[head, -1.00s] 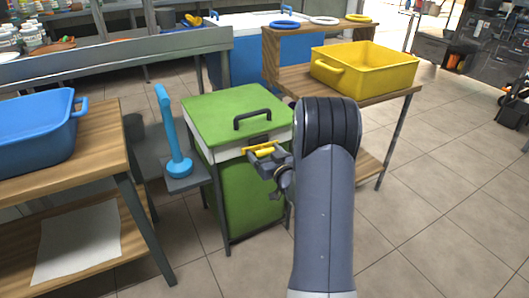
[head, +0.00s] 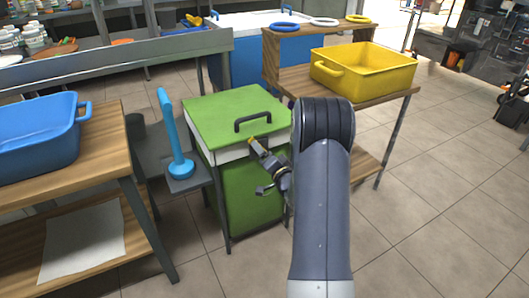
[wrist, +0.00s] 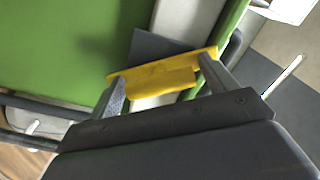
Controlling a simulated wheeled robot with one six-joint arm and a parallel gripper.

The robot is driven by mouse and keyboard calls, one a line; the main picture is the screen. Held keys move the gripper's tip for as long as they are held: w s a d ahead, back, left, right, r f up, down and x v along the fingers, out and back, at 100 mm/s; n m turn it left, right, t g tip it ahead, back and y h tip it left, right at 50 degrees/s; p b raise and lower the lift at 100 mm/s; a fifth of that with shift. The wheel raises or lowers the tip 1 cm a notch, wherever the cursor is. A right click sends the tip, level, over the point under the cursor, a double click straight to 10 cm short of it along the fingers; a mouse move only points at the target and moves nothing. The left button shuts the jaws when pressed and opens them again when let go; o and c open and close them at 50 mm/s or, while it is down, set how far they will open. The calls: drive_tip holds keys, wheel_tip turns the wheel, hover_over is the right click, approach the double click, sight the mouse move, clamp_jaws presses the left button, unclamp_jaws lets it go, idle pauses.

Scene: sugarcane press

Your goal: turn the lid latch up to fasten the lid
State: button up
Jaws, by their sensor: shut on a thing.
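The press is a green box (head: 252,195) with a green lid (head: 225,112) lying shut on top and a pale band under its edge. A black handle (head: 253,122) stands on the lid. The yellow lid latch (head: 251,141) is at the front of the lid edge. My gripper (head: 259,148) is shut on it, rolled and pointing at the box front. In the wrist view the yellow latch (wrist: 155,77) spans between both fingers of my gripper (wrist: 165,82). My fingers and wrist hide part of the latch and its mount.
A blue lever (head: 173,130) stands upright on a shelf left of the box. A blue tub (head: 40,140) sits on a wooden table at left. A yellow tub (head: 362,75) sits on a wooden table behind, at right. The floor at right is clear.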

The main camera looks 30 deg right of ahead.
drive_tip(key=m+p, duration=0.2)
drive_tip(key=m, duration=0.4)
drive_tip(key=shift+m, duration=0.3)
idle(0.5)
drive_tip(key=o, duration=0.9)
drive_tip(key=s+p, duration=0.2)
drive_tip(key=s, duration=0.9)
drive_tip(key=shift+d, duration=0.2)
drive_tip(key=shift+w, duration=0.1)
drive_tip(key=w, duration=0.3)
drive_tip(key=w+b, duration=0.1)
drive_tip(key=w, duration=0.6)
drive_tip(key=shift+w+a+b, duration=0.25)
drive_tip(key=shift+w+b, duration=0.1)
drive_tip(key=shift+b, duration=0.05)
